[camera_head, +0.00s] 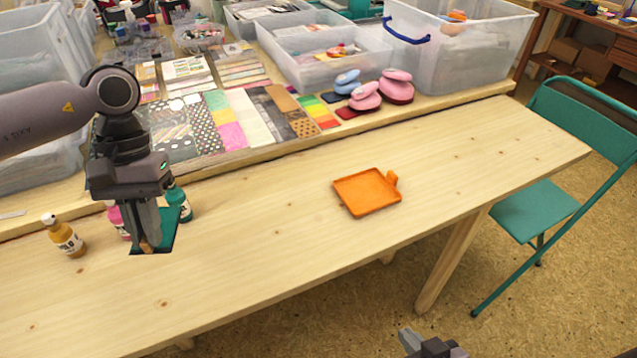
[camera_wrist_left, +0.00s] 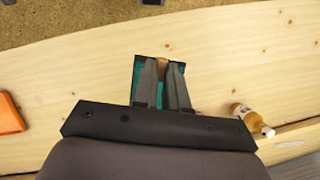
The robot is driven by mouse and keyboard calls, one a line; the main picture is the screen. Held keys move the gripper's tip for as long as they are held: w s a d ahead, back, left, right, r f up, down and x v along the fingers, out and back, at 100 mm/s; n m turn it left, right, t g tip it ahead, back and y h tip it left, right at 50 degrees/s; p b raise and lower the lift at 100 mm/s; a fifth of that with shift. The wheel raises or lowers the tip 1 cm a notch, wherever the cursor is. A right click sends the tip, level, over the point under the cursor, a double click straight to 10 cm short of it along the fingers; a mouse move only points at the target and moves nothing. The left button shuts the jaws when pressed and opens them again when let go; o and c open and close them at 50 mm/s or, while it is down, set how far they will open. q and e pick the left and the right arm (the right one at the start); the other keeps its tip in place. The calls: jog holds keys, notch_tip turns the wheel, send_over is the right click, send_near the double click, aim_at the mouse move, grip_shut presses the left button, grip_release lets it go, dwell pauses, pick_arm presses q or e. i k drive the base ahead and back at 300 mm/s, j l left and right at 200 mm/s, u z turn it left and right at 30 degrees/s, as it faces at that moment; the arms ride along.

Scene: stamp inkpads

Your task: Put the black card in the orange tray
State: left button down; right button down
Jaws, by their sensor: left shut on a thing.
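The orange tray (camera_head: 367,192) lies flat and empty on the middle of the light wooden table; its edge shows at the left of the left wrist view (camera_wrist_left: 9,115). My left gripper (camera_head: 147,246) points down near the table's left, shut on a flat card (camera_head: 167,237) with a teal face and black edges, taken as the black card. In the left wrist view the card (camera_wrist_left: 148,66) is partly behind the fingers (camera_wrist_left: 163,64), with a small brown piece between their tips. Whether the card touches the table is unclear. My right gripper (camera_head: 430,346) is partly visible at the bottom edge; its opening is unclear.
An amber bottle (camera_head: 66,238), a pink-labelled bottle (camera_head: 119,220) and a teal bottle (camera_head: 179,203) stand close to the left gripper. Sample sheets, clear bins and pink stamps (camera_head: 396,84) fill the back bench. The table between card and tray is clear.

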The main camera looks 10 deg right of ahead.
aim_at(365, 191)
jog(key=i+l+z, duration=0.3)
jog(key=z, duration=0.2)
jog(key=i+l+z, duration=0.3)
jog(key=z, duration=0.2)
